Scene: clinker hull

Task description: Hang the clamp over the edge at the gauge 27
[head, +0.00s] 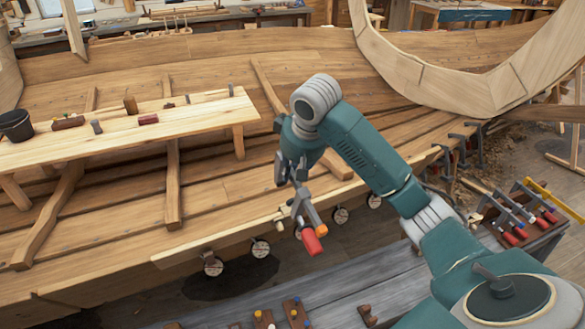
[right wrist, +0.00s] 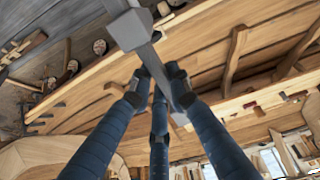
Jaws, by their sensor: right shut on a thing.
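My right gripper (head: 290,172) is shut on the clamp (head: 304,208), which has a grey metal bar, a red handle and an orange tip. The clamp hangs tilted below the fingers, handle lowest, in front of the lower plank edge (head: 185,250). In the right wrist view the fingers (right wrist: 158,80) close around the clamp's grey bar (right wrist: 150,58). I cannot tell whether the clamp touches the edge. My left gripper is out of view.
Several dark clamps (head: 441,160) sit on the hull edge at right. A rack of red-handled clamps (head: 520,212) stands at far right. A plank bench (head: 190,122) with tools and a black bucket (head: 16,125) lies at left. A grey worktop (head: 340,298) is below.

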